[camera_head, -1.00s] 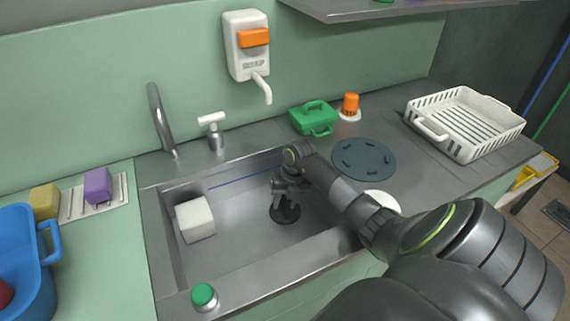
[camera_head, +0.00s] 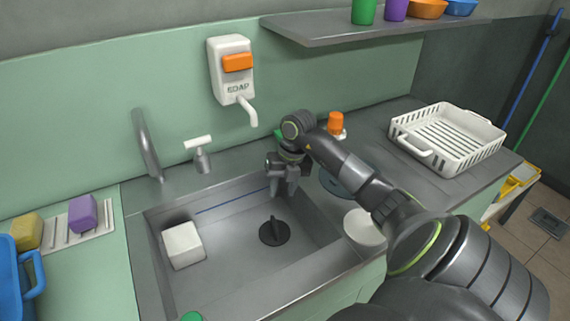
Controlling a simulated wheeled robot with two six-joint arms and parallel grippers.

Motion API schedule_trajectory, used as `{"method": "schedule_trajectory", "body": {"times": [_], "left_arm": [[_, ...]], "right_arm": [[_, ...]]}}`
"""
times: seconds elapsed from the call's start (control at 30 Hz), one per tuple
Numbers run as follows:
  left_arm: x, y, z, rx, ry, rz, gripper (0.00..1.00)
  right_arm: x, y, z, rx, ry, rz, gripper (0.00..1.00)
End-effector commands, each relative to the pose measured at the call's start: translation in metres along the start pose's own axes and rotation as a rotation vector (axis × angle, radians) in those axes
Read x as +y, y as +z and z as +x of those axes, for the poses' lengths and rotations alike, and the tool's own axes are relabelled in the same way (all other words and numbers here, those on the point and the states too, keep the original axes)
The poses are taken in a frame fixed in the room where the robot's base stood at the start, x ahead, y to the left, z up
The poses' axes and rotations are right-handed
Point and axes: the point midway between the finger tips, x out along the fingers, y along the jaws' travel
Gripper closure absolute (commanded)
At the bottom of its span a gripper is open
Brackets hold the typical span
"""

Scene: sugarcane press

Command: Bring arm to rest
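My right arm comes in from the lower right. My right gripper (camera_head: 283,188) points down over the back right part of the sink (camera_head: 225,225). Its fingers look apart, with nothing seen between them. A dark round plug with an upright handle (camera_head: 274,231) sits on the sink floor, below and apart from the gripper. My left gripper is not in view.
A white block (camera_head: 183,245) lies in the sink's left part. Behind are a faucet (camera_head: 147,145), a tap handle (camera_head: 200,153) and a soap dispenser (camera_head: 231,72). A white rack (camera_head: 448,138) stands right. A shelf (camera_head: 350,32) overhangs the counter.

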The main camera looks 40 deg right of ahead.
Motion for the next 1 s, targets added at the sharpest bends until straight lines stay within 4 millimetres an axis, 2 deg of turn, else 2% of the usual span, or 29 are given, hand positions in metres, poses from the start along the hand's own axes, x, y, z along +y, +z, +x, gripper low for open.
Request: {"method": "schedule_trajectory", "body": {"times": [0.1,0.2,0.57,0.67,0.8,1.0], "left_arm": [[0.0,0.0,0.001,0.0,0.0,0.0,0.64],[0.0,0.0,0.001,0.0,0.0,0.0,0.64],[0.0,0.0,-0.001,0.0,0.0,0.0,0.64],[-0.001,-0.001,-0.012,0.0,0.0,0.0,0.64],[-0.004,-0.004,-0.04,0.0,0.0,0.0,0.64],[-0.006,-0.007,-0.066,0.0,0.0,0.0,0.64]], "right_arm": [[0.0,0.001,-0.018,-0.002,0.0,-0.001,0.63],[0.0,0.0,-0.027,-0.001,0.0,0.001,0.63],[0.001,0.0,-0.033,0.001,0.001,0.001,0.63],[0.003,0.0,-0.044,0.0,0.001,0.001,0.63],[0.008,0.0,-0.072,0.0,0.001,0.001,0.63],[0.013,0.0,-0.098,0.001,0.001,0.001,0.63]]}}
